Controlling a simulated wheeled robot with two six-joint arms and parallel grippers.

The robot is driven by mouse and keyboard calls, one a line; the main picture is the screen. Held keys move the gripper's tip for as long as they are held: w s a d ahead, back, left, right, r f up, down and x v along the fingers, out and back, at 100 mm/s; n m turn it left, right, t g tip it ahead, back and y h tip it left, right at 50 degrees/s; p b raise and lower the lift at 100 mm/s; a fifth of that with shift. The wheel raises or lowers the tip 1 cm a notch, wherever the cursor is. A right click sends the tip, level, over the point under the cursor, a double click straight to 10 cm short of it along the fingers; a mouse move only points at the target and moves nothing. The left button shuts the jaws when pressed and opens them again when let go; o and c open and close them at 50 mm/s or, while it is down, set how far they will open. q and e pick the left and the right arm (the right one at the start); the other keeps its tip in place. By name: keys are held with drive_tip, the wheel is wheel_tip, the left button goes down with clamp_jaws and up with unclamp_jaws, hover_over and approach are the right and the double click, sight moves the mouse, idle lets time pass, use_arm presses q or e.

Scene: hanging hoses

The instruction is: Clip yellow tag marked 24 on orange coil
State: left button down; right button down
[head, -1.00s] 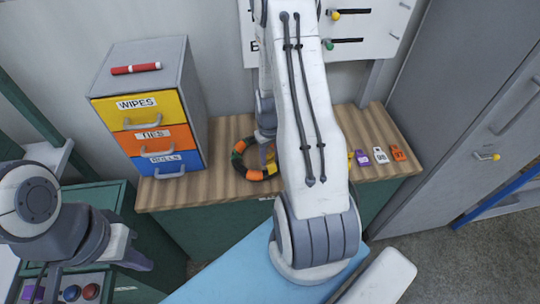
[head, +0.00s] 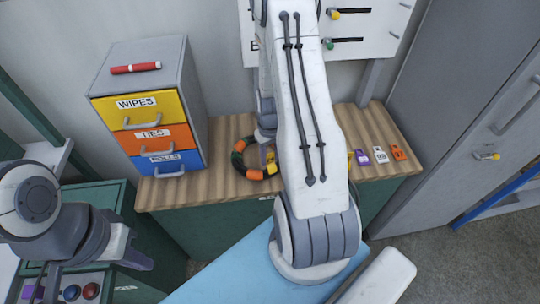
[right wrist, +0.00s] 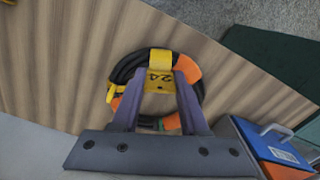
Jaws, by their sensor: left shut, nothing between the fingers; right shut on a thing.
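The orange coil (head: 239,158), a dark hose ring with orange bands, lies on the wooden bench top beside the drawer unit. It fills the middle of the right wrist view (right wrist: 190,68). My right gripper (right wrist: 158,88) is shut on the yellow tag marked 24 (right wrist: 160,78). The tag's upper part lies across the coil's band; whether it is fully clipped around cannot be told. In the head view the tag (head: 270,158) shows yellow at the coil's right side, below my right gripper (head: 266,140). My left gripper (head: 138,262) is shut and empty at lower left, away from the coil.
The drawer unit (head: 150,105) with WIPES, TIES and ROLLS labels stands left of the coil. Purple (head: 362,157), white (head: 381,154) and orange (head: 398,152) tags lie at the bench's right. A wall board (head: 365,25) hangs behind. My right arm hides the bench middle.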

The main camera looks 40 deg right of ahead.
sight(270, 163)
drive_tip(key=shift+f, duration=0.15)
drive_tip(key=shift+f+b, duration=0.85)
drive_tip(key=shift+f, duration=0.15)
drive_tip(key=shift+f+b, duration=0.5)
drive_tip(key=shift+f, duration=0.1)
idle(0.3)
drive_tip(key=shift+c, duration=1.7)
unclamp_jaws()
drive_tip(key=shift+r, duration=0.1)
